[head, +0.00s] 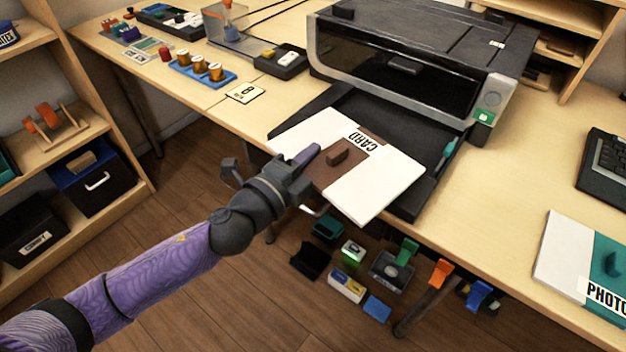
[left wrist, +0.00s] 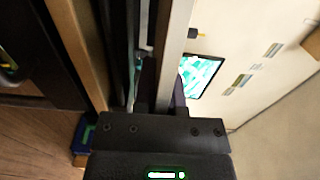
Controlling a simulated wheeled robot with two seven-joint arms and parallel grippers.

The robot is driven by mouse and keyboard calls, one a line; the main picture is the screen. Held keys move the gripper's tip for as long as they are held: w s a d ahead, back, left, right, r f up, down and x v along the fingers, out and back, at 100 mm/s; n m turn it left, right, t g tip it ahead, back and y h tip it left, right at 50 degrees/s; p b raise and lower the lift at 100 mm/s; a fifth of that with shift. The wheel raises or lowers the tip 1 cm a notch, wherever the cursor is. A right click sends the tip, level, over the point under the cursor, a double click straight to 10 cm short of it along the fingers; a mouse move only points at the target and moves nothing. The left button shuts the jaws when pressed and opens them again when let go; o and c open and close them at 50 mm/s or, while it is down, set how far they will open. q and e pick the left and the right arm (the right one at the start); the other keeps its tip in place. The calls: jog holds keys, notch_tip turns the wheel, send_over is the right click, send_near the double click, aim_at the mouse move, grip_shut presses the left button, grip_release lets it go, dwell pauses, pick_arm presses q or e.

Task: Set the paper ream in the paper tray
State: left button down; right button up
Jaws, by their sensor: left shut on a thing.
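The paper ream (head: 375,190) is a white stack with a brown band, a brown block on top and a CARD label. My left gripper (head: 310,162) is shut on its left side in the head view. The ream is over the near left part of the black paper tray (head: 427,150) in front of the printer, and its near corner sticks out past the table edge. I cannot tell whether it touches the tray. In the left wrist view the gripper (left wrist: 160,88) points at a narrow pale edge, probably the ream's. My right gripper is not in view.
The black printer (head: 405,65) stands behind the tray. A second ream (head: 570,260), teal-banded and marked PHOTO, lies at right near a keyboard (head: 605,165). A B card (head: 243,93) and a blue holder (head: 202,70) are at left. Small bins (head: 390,270) are below the table edge.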

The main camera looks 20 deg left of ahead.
pick_arm(q)
notch_tip(320, 180, down, 3)
jog(key=shift+f+b, duration=0.2)
jog(key=shift+b, duration=0.7)
jog(key=shift+r, duration=0.35)
jog(key=shift+f, duration=0.45)
jog(key=c, duration=0.7)
grip_release()
jog(key=shift+r, duration=0.1)
